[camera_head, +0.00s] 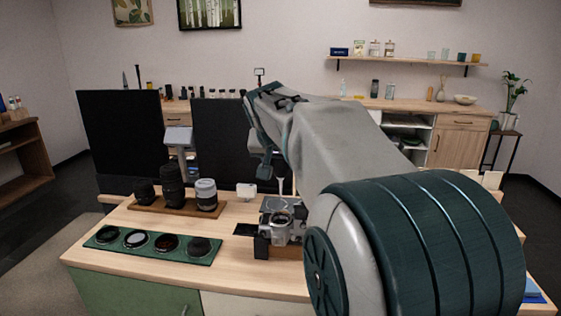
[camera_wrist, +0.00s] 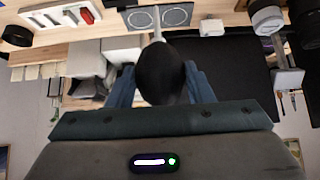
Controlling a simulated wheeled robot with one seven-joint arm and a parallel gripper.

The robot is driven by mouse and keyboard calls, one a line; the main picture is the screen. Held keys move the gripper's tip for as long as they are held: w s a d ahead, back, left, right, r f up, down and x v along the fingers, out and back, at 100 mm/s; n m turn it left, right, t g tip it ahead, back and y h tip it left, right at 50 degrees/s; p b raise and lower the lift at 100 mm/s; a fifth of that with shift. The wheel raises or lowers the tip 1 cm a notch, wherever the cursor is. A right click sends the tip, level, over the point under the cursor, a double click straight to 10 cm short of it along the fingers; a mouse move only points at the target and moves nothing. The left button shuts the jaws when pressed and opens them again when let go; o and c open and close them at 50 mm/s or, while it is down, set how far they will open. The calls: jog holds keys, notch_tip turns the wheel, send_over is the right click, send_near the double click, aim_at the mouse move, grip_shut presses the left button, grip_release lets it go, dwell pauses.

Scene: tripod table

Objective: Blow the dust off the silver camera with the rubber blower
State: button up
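The silver camera (camera_head: 281,229) stands upright on a low wooden stand on the table, its lens side facing the head view. The rubber blower shows in the wrist view as a dark round bulb (camera_wrist: 160,73) with a pale nozzle (camera_wrist: 157,25). My gripper (camera_wrist: 160,88) has its bluish fingers on both sides of the bulb and is shut on it. In the head view my arm hides most of the blower; its pale nozzle (camera_head: 283,186) points down, above and slightly behind the camera. I cannot see any dust clearly.
A wooden tray (camera_head: 148,207) with three lenses and a green tray (camera_head: 104,251) with several round filters lie left of the camera. A small white box (camera_head: 247,190) stands behind it. Black panels (camera_head: 222,138) rise behind the table.

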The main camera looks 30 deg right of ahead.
aim_at(280, 181)
jog(key=shift+f+b, duration=2.25)
jog(key=shift+f, duration=0.6)
jog(key=c, duration=0.4)
jog(key=shift+c, duration=0.2)
jog(key=o, duration=0.5)
jog(key=shift+c, duration=0.2)
jog(key=c, duration=0.5)
jog(key=shift+o, duration=0.2)
